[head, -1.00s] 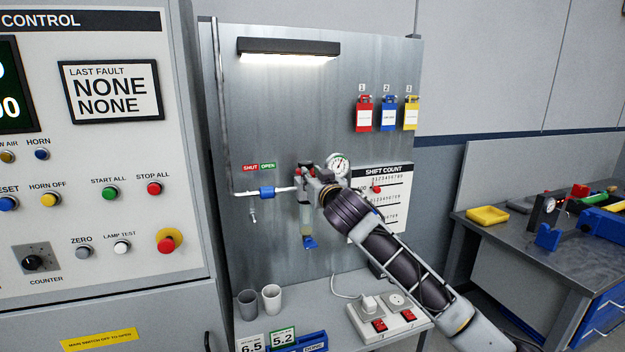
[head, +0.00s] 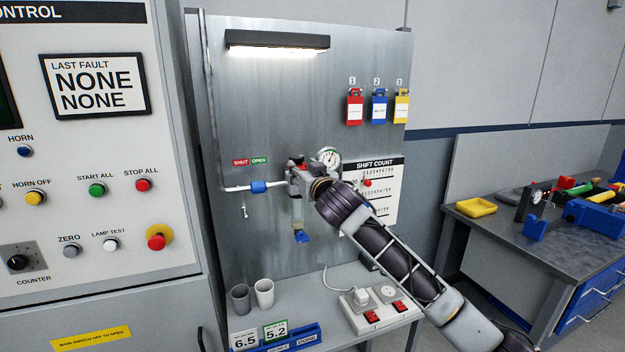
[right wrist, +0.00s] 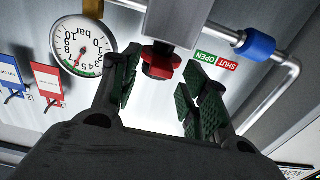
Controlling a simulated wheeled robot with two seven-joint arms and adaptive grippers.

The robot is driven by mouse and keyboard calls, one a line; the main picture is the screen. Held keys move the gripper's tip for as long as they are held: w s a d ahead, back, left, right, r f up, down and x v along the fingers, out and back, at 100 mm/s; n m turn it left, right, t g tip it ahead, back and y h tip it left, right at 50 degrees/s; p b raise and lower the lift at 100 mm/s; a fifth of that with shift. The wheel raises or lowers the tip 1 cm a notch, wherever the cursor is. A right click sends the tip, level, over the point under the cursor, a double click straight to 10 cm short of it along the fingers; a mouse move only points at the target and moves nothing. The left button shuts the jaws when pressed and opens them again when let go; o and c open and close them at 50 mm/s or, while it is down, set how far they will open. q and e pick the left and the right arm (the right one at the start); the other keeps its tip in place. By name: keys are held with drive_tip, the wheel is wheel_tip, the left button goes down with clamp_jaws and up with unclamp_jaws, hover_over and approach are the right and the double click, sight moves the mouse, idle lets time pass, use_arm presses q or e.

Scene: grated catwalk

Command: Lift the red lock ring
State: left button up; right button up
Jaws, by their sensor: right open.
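The red lock ring (right wrist: 160,62) shows in the right wrist view, around the lower end of a grey fitting in that picture. My right gripper (right wrist: 162,92) is open, with its green-padded fingers to the left and right of the ring. The ring appears between or just beyond the fingertips, and I see no pad closed on it. My left gripper is in neither view.
A pressure gauge (right wrist: 82,46) sits close beside one finger. A pipe with a blue collar (head: 258,187) runs left of the unit. Below are a power strip (head: 377,309) and two cups (head: 264,293) on a shelf. Coloured tags (head: 380,108) hang at upper right.

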drive_tip(key=v, duration=1.1)
drive_tip(key=shift+s, duration=0.3)
drive_tip(key=shift+d, duration=0.15)
idle(0.4)
